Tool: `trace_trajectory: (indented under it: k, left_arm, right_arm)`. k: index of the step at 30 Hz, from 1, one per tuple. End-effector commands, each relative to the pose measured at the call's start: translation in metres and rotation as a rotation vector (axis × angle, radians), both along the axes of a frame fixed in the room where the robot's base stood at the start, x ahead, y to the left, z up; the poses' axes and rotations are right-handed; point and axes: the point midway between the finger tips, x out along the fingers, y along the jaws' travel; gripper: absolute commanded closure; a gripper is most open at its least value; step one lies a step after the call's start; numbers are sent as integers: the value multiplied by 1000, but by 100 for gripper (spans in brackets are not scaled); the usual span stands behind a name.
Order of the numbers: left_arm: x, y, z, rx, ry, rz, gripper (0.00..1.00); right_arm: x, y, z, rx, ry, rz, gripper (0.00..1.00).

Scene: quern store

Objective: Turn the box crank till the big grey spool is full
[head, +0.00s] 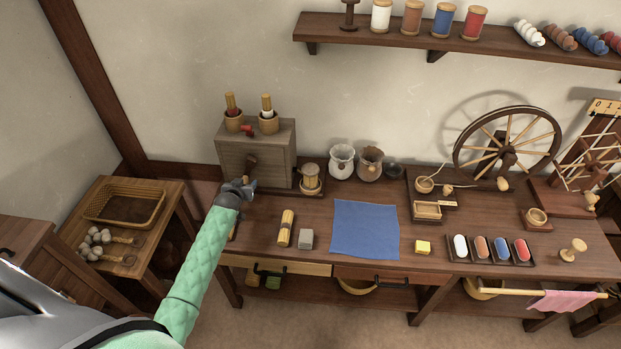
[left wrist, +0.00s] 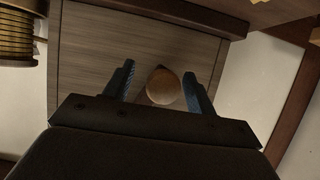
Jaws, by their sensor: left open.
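The grey wooden box (head: 243,160) stands at the back left of the bench; its grain fills much of the left wrist view (left wrist: 90,65). A brown crank part (head: 251,161) shows on its front. My left gripper (head: 246,185) is in front of the box, open. In the left wrist view, a round wooden knob (left wrist: 163,86) sits between its spread fingers, with gaps at both sides. Beside the box stands a small stand with a yellowish wound spool (head: 311,180), also at the left wrist view's upper left (left wrist: 15,40). I cannot make out a big grey spool. My right gripper is not in view.
Two cups with wound spindles (head: 268,118) stand on the box. Glass jars (head: 342,162) stand to the right. A yellow bundle (head: 286,228), a grey block (head: 306,239) and a blue cloth (head: 365,229) lie on the bench. A spinning wheel (head: 507,143) stands farther right.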

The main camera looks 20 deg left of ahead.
Motion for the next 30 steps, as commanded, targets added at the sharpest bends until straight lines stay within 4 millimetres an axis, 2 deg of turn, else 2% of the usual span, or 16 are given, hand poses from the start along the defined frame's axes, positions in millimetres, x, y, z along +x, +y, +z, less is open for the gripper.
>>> trace_trajectory:
  k: [3, 30]
  left_arm:
    - [-1, 0, 1, 0, 1, 0, 44]
    - [-60, -15, 31, 0, 1, 0, 44]
  right_arm:
    - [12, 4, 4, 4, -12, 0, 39]
    - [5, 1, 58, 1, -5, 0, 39]
